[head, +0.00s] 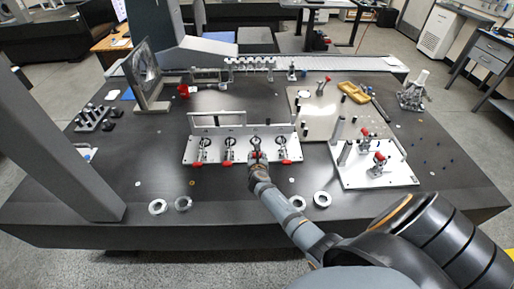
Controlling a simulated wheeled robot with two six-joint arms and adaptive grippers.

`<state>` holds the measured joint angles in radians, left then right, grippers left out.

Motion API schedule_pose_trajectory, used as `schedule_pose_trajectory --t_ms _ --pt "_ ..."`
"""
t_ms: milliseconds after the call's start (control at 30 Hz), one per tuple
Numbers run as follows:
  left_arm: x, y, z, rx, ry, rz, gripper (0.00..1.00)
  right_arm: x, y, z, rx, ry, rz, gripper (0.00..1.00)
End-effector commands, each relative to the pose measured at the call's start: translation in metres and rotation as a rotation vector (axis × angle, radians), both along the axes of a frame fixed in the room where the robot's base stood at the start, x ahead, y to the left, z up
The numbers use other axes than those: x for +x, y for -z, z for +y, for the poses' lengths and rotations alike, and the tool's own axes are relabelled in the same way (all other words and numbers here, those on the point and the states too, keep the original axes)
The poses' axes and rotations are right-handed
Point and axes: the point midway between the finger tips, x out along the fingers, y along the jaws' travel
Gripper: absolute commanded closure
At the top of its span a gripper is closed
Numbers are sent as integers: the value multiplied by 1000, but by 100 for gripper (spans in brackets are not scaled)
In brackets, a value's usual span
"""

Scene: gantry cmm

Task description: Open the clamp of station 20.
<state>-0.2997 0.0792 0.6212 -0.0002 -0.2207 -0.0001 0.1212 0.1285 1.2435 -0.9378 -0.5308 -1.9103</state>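A light metal fixture plate (215,130) stands in the middle of the dark table, with a raised bar at its back. It carries a row of several toggle clamps with red handle tips. A left clamp (201,150) and the one beside it (230,150) are in plain view. A third clamp (255,142) is partly hidden by my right gripper (256,157), which is at its front, over its handle. The right-end clamp (279,147) is just right of the gripper. Station numbers are not readable. The fingers are too small to tell open from shut. My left gripper is out of view.
A white plate (395,174) with red-tipped clamps and posts stands to the right. A pale plate (320,126) lies behind it. Metal rings (158,207) lie along the table's front. A framed panel (145,72) and a grey column (62,130) stand left.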

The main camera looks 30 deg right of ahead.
Motion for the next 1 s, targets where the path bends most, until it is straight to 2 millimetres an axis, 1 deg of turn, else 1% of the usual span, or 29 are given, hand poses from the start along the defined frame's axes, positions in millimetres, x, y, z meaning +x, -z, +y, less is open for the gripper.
schedule_pose_trajectory --t_ms 33,200,600,1000 --pt "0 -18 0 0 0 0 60 6 -19 -3 -9 -3 -9 100" --pt "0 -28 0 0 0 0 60 16 -25 -9 -12 -3 -16 100" --pt "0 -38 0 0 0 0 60 36 -39 -21 -15 -4 -21 100" --pt "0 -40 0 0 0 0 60 44 -42 -26 -15 -3 -22 100"
